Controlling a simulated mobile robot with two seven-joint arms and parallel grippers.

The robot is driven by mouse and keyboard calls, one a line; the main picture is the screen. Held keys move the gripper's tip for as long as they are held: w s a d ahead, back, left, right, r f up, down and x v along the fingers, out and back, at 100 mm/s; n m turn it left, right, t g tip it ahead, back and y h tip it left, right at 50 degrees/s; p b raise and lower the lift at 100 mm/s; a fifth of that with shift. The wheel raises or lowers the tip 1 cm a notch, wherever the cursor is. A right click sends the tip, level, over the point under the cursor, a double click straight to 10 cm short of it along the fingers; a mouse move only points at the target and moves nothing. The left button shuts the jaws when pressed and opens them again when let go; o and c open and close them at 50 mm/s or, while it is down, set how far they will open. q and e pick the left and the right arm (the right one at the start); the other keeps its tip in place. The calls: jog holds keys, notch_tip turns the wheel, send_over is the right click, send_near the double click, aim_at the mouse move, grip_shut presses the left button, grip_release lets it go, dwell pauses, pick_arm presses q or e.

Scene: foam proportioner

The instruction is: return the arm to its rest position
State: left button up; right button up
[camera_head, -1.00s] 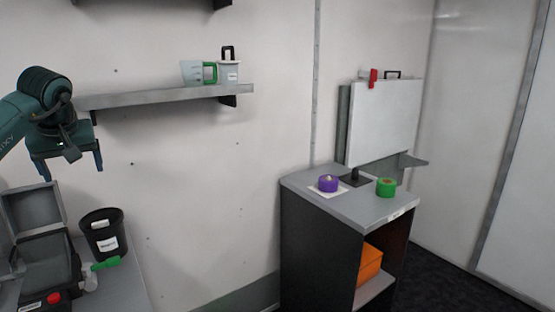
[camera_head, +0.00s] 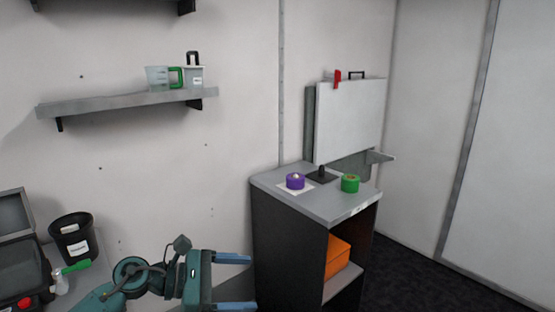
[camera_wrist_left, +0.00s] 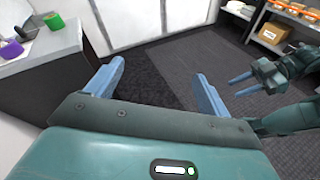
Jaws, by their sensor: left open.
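My left gripper (camera_head: 250,282) is low in the head view, its two blue fingers spread and pointing right, with nothing between them. It is in front of the grey-topped cabinet's left side, below its top. In the left wrist view the open fingers (camera_wrist_left: 158,72) frame bare dark floor. My right gripper (camera_wrist_left: 241,84) shows at the right of the left wrist view, its blue fingers apart and empty. It is outside the head view.
The cabinet (camera_head: 274,228) carries a purple roll (camera_head: 295,181) and a green roll (camera_head: 350,183). A black bucket (camera_head: 73,244) and an open case (camera_head: 16,275) stand at left. A wall shelf (camera_head: 110,104) holds jugs. Dark floor (camera_wrist_left: 155,65) lies open ahead of the left gripper.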

pick_arm(q)
jog(key=s+d+n+t+h, duration=0.3)
jog(key=s+n+t, duration=0.15)
jog(key=n, duration=0.65)
jog(key=s+a+f+m+y, duration=0.3)
jog(key=f+m, duration=0.4)
jog(key=m, duration=0.3)
jog(key=s+a+f+m+t+y+p, duration=0.1)
jog(key=s+a+f+m+y, duration=0.2)
jog(key=s+f+m+y, duration=0.3)
jog(key=s+a+f+m+t+y+p, duration=0.1)
jog(key=s+a+f+m+y, duration=0.2)
jog(key=m, duration=1.2)
jog(key=s+f+y, duration=0.2)
jog(key=s+f, duration=0.3)
jog(key=shift+a+m, duration=0.25)
jog(key=shift+m, duration=0.15)
jog(key=shift+s, duration=0.1)
